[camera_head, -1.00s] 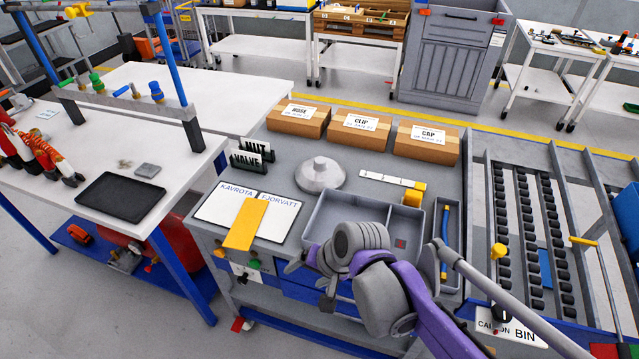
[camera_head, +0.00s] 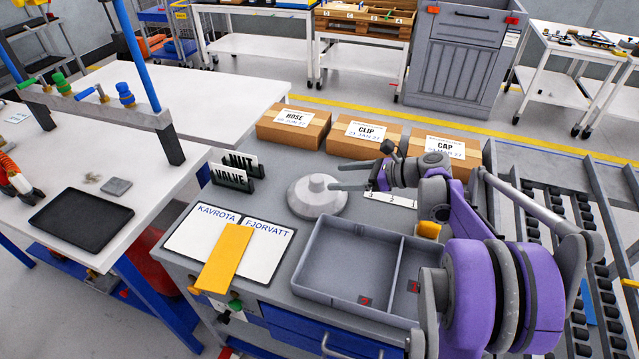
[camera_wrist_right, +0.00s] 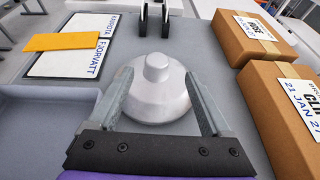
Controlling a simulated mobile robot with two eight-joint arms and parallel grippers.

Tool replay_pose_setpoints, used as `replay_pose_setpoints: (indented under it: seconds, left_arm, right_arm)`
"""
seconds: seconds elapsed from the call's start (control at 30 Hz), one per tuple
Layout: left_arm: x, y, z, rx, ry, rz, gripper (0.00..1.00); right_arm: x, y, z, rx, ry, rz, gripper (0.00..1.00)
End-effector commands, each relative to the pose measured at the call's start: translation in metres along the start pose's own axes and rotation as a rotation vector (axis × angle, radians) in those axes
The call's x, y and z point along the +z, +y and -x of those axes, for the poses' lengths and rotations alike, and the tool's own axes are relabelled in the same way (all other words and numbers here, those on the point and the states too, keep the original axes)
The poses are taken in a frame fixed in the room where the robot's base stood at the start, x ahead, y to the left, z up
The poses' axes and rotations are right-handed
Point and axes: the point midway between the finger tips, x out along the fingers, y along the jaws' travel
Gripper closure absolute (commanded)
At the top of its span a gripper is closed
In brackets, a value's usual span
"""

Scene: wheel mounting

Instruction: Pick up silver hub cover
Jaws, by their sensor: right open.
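The silver hub cover (camera_head: 316,199) is a round domed disc with a raised centre knob. It lies on the grey workbench top, left of my right gripper. My right gripper (camera_head: 350,177) is open, its two fingers pointing left toward the cover. In the right wrist view the hub cover (camera_wrist_right: 157,88) lies ahead and between the open fingers (camera_wrist_right: 161,98), with its knob up. Whether the fingers touch it cannot be told. My left gripper is not in view.
Cardboard boxes labelled HOSE (camera_head: 293,125), CLIP (camera_head: 364,138) and CAP (camera_head: 445,153) line the bench's back. NUT and VALVE card holders (camera_head: 236,175) stand left of the cover. A grey divided tray (camera_head: 345,262) and white sheets with a yellow bar (camera_head: 226,257) are in front.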

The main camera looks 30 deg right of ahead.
Motion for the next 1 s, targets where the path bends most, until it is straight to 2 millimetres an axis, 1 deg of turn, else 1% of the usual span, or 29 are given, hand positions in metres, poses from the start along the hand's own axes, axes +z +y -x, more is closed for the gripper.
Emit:
replay_pose_setpoints:
  seconds: [0.07,0.3,0.4,0.57,0.67,0.83,0.9,1.0]
  left_arm:
    - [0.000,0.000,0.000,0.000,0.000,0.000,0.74]
    - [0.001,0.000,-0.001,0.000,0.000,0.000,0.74]
    - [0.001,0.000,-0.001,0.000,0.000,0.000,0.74]
    - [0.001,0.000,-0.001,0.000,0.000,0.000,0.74]
    - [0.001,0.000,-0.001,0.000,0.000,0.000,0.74]
    - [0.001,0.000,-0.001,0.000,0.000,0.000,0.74]
    - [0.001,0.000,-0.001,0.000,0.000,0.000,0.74]
    - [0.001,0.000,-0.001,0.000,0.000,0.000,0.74]
  right_arm:
    - [0.000,0.000,-0.006,0.001,-0.002,-0.002,0.18]
    - [0.000,0.000,-0.044,0.003,-0.001,0.000,0.18]
    - [0.000,0.000,-0.053,0.002,-0.001,0.000,0.18]
    - [0.000,0.001,-0.061,0.001,-0.001,0.000,0.18]
    - [-0.001,0.002,-0.072,0.003,-0.001,0.000,0.18]
    - [-0.002,0.003,-0.099,0.003,-0.001,0.001,0.18]
    - [-0.002,0.003,-0.106,0.002,-0.001,0.001,0.18]
    - [-0.002,0.003,-0.109,0.000,-0.001,0.000,0.18]
